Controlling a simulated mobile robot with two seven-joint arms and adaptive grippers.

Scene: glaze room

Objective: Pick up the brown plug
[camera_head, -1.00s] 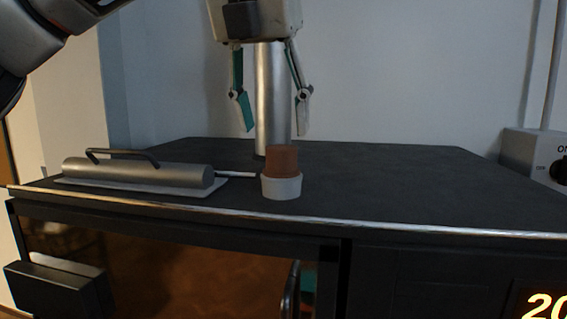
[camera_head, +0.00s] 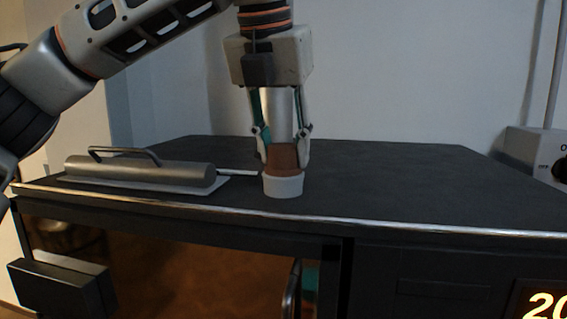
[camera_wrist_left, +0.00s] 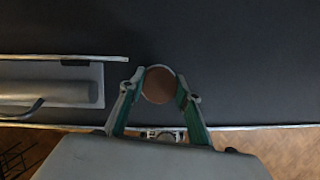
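The brown plug (camera_head: 283,158) is a short, slightly tapered block sitting upright in a white cup-like holder (camera_head: 283,187) on the dark worktop. In the left wrist view the plug (camera_wrist_left: 159,85) shows as a brown disc from above. My left gripper (camera_head: 284,155) points straight down over it, one finger on each side. The fingers look shut on the plug, with the pads against its sides in the wrist view (camera_wrist_left: 160,84). The holder is mostly hidden under the plug in that view. My right gripper is not in view.
A grey metal cylinder with a dark handle (camera_head: 140,172) lies on a flat plate left of the holder, and a thin rod (camera_head: 238,173) reaches toward the holder. A grey box with a knob (camera_head: 535,152) stands far right. The worktop (camera_head: 400,180) right of the holder is clear.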

